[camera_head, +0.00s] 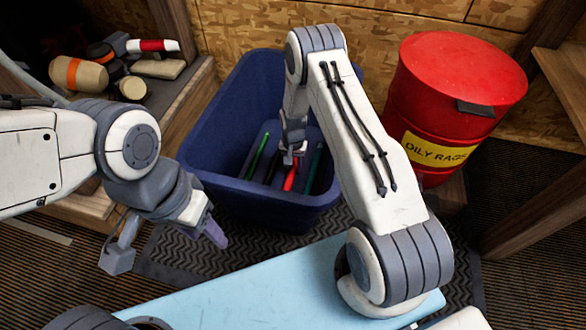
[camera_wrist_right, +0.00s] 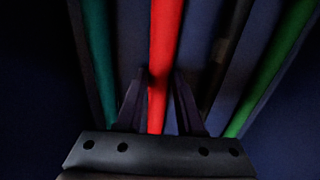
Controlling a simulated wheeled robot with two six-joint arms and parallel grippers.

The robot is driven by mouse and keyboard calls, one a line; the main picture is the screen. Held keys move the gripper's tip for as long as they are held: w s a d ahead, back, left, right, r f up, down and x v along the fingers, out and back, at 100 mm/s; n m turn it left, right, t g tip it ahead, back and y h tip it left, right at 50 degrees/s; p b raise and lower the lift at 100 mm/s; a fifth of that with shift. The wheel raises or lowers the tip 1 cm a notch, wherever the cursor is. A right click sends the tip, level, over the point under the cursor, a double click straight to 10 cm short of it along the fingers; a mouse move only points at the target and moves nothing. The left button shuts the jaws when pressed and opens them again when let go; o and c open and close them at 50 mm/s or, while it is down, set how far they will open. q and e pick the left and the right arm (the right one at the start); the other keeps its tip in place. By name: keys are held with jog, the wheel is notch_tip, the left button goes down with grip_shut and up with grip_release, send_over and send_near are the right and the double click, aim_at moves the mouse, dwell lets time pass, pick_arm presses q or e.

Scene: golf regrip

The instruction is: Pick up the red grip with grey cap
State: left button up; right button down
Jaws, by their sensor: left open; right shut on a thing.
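The red grip (camera_head: 290,179) stands in the blue bin (camera_head: 203,125), beside several other grips. My right gripper (camera_head: 292,150) reaches down into the bin at its upper part. In the right wrist view the red grip (camera_wrist_right: 165,45) runs between the two fingers of my right gripper (camera_wrist_right: 159,80), which are shut on it. I cannot make out a grey cap; that end is hidden or out of view. My left gripper (camera_head: 167,245) is open and empty, outside the bin at the lower left.
A green grip (camera_head: 257,155), a black grip (camera_head: 272,166) and a dark teal grip (camera_head: 315,163) are in the bin. A red oily-rags drum (camera_head: 440,105) stands right of it. A shelf with rolls (camera_head: 80,74) is at left; a light blue surface (camera_head: 240,300) lies in front.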

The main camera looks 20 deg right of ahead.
jog(key=shift+r, duration=0.1)
notch_tip(320, 180, up, 10)
jog(key=p, duration=0.6)
jog(key=shift+p, duration=0.4)
notch_tip(320, 180, up, 5)
jog(key=p, duration=0.5)
send_over(293, 167)
